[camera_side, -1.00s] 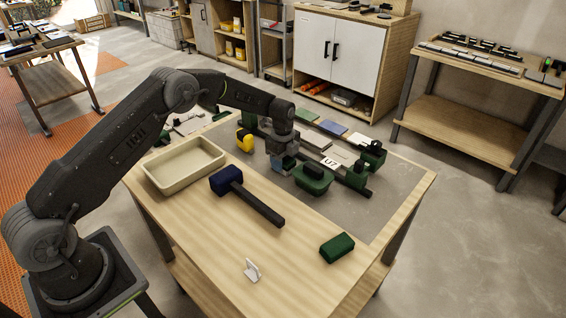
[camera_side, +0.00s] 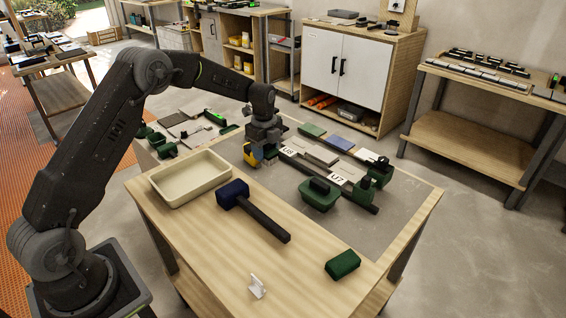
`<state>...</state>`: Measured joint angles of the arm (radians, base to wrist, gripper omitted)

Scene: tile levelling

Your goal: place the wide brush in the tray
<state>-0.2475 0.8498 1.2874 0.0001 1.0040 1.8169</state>
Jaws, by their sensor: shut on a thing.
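My gripper (camera_side: 264,146) is over the back of the workbench, to the right of the tray. The brush is apart from the tray.
A yellow and black tool (camera_side: 249,156) is close beside my gripper. A blue-headed mallet (camera_side: 262,217) lies right of the tray. Grey tiles (camera_side: 310,151) lie behind.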

